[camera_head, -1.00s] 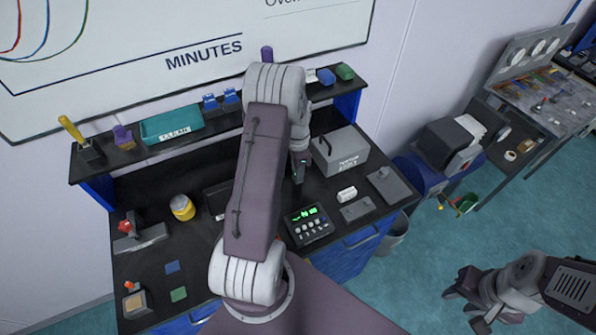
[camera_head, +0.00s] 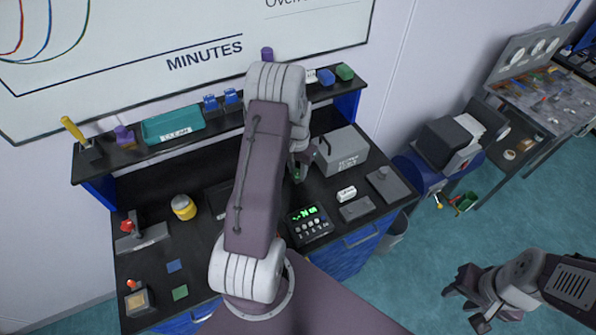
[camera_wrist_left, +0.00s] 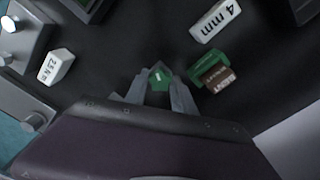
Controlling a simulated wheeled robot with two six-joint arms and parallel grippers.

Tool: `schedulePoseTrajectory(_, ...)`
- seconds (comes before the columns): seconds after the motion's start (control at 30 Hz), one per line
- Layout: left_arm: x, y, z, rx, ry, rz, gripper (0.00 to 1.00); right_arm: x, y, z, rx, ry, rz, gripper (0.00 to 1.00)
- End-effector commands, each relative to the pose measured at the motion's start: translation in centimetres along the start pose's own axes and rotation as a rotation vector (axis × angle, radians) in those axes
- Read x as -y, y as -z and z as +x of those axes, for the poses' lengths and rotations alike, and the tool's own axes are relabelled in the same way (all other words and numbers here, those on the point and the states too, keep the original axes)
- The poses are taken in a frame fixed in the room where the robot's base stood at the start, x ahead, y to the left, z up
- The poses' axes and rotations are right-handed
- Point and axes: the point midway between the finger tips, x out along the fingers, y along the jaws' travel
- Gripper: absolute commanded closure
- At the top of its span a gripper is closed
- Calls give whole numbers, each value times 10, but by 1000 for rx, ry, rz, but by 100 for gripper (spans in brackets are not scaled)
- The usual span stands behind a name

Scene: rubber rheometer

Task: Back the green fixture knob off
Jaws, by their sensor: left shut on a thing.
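The green knob (camera_wrist_left: 158,78) shows in the left wrist view between the fingertips of my left gripper (camera_wrist_left: 160,88). The gripper is shut on it, with one grey finger on each side. A white mark shows on the knob's face; the fixture under it is hard to make out. In the head view my left arm covers much of the bench, and only a little green shows at my left gripper (camera_head: 298,174). My right gripper (camera_head: 466,294) hangs over the floor at the lower right, empty, with its dark fingers apart.
Close by in the wrist view are a green and brown block (camera_wrist_left: 212,72), a white "4 mm" block (camera_wrist_left: 215,20) and a white "2.5 Nm" block (camera_wrist_left: 57,66). A grey lidded box (camera_head: 342,150) and a control panel (camera_head: 310,225) flank the gripper in the head view.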

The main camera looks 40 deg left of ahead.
Motion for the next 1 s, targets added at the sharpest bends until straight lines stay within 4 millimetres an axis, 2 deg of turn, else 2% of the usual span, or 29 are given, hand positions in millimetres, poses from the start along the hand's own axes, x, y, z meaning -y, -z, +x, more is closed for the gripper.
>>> schedulePoseTrajectory(0.1,1,1,-1,-2,1,-109,100,0,0,-2,0,0,0,64)
schedulePoseTrajectory(0.37,1,1,0,-2,1,-132,100,0,0,-2,0,0,0,64)
schedulePoseTrajectory(0.6,1,0,-1,-2,1,-485,100,0,1,-6,0,0,0,64)
schedulePoseTrajectory(0.83,1,0,0,-2,1,-519,100,0,1,-6,0,0,0,64)
schedulePoseTrajectory(0.87,1,0,0,-2,1,-518,64,0,1,-6,0,0,0,64)
schedulePoseTrajectory(0.9,1,0,0,-1,0,-518,54,0,1,-6,0,0,0,64)
schedulePoseTrajectory(1.0,1,0,0,-1,0,-517,54,0,1,-6,0,0,0,64)
